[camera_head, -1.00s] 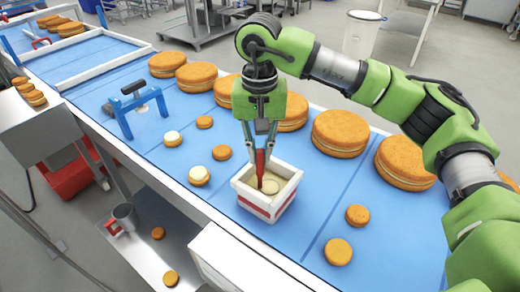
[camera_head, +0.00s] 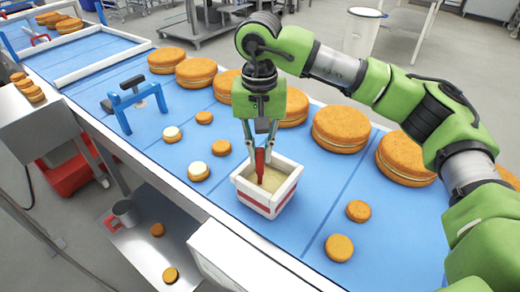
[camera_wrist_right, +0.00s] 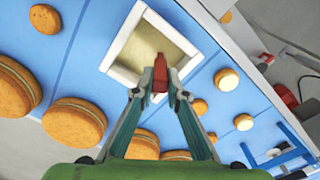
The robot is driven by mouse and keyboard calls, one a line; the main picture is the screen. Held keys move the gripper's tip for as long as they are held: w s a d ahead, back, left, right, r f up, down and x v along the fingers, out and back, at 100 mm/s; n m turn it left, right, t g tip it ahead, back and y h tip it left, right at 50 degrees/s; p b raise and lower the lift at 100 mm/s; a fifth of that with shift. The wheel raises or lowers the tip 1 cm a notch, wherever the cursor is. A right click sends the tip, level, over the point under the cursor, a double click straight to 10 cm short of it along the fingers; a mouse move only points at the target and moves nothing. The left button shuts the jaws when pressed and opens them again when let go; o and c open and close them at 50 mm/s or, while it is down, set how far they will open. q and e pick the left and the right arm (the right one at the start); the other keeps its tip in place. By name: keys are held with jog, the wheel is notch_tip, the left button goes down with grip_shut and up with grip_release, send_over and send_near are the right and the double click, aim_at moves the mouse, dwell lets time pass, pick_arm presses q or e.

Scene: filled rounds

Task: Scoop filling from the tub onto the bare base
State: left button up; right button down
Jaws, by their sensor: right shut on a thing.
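My right gripper (camera_head: 260,150) is shut on the red handle of a scoop (camera_head: 260,165) and points down over the tub. The white tub (camera_head: 262,208) with a red band stands on the blue belt and holds pale cream filling (camera_head: 274,180). The scoop's lower end is in the tub and its head is hidden. The right wrist view also shows the red handle (camera_wrist_right: 160,72) between the fingertips. Bare brown bases lie to the tub's left (camera_head: 222,153) and right (camera_head: 358,211). Two bases left of it carry pale filling (camera_head: 199,171) (camera_head: 172,134). My left gripper is out of view.
Several large filled rounds (camera_head: 340,130) line the belt's far side. A blue frame (camera_head: 135,105) stands at the left. A grey mug (camera_head: 125,213) and loose rounds (camera_head: 157,230) are on the lower metal shelf. Bare belt (camera_head: 310,205) lies right of the tub.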

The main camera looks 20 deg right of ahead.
jog(key=shift+r, duration=0.2)
dwell(0.5)
notch_tip(320, 180, up, 11)
jog(key=p, duration=0.6)
jog(key=shift+f, duration=0.15)
dwell(0.5)
